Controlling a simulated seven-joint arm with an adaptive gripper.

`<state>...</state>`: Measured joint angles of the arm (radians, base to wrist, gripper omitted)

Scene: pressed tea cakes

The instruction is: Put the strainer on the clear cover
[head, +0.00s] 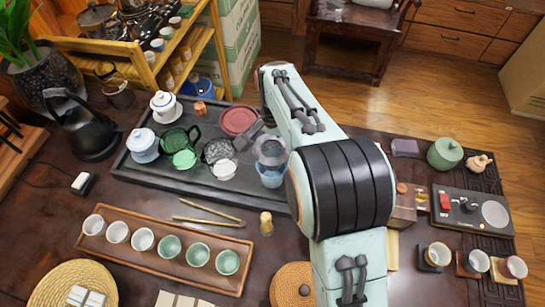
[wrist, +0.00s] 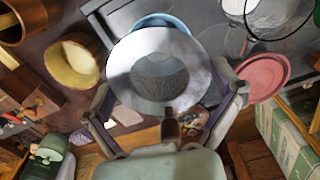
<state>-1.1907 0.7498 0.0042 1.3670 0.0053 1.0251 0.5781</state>
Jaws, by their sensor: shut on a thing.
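The strainer (wrist: 150,92) is a silver funnel with a wide shiny rim and a mesh bowl, its short handle toward my gripper (wrist: 170,112). My gripper is shut on it. In the head view the strainer (head: 270,150) shows above a blue cup (head: 272,178); whether they touch I cannot tell. A small pale clear round piece (head: 223,171), which looks like the clear cover, lies on the dark tray (head: 150,176), left of the strainer. A clear glass vessel (head: 217,149) stands just behind it. My arm hides most of the gripper in the head view.
Green glass pieces (head: 180,138) stand left of the clear ones. A dark red dish (head: 239,120) lies behind. A white lidded pot (head: 165,104) and a pale blue lidded bowl (head: 142,146) stand at the tray's left. Wooden tongs (head: 208,220) lie in front of the tray.

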